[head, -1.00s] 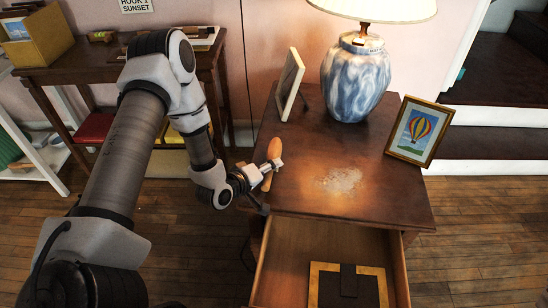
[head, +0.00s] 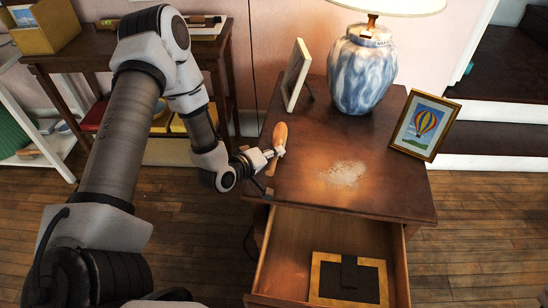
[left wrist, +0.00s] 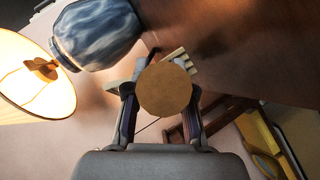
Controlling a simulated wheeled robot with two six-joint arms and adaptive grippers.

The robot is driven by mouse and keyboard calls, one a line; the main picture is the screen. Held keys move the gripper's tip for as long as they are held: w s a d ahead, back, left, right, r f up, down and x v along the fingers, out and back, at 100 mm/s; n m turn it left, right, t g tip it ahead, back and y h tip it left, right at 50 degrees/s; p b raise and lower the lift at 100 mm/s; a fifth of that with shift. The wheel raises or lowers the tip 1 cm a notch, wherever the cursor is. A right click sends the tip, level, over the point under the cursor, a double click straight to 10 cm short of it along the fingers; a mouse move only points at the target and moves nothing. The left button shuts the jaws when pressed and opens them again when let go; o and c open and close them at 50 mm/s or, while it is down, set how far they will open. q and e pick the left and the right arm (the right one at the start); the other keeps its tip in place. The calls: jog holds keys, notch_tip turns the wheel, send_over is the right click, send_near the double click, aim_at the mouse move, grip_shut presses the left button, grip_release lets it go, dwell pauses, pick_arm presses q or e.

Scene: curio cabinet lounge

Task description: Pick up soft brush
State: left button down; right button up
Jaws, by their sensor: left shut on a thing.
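The soft brush (head: 280,136) has a tan-orange wooden handle and stands roughly upright in my left gripper (head: 272,157), near the left edge of the small brown table (head: 385,190). My left gripper is shut on it. In the left wrist view, a round tan end of the brush (left wrist: 165,90) faces the camera between the two dark fingers. The brush's bristles are not clearly seen. My right gripper is not in view.
A pale dusty patch (head: 342,173) lies on the tabletop. A blue-white lamp (head: 362,68), a standing frame (head: 297,75) and a balloon picture (head: 424,124) stand around it. The open drawer (head: 280,265) below holds a black and gold item (head: 328,280).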

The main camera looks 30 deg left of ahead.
pick_arm(q)
jog(key=s+a+r+p, duration=0.1)
jog(key=s+a+p, duration=0.1)
jog(key=s, duration=0.5)
jog(key=s+a+r+p, duration=0.1)
jog(key=s+a+p, duration=0.2)
jog(key=s, duration=0.5)
jog(key=shift+a+p, duration=0.15)
jog(key=shift+p, duration=0.3)
dwell(0.3)
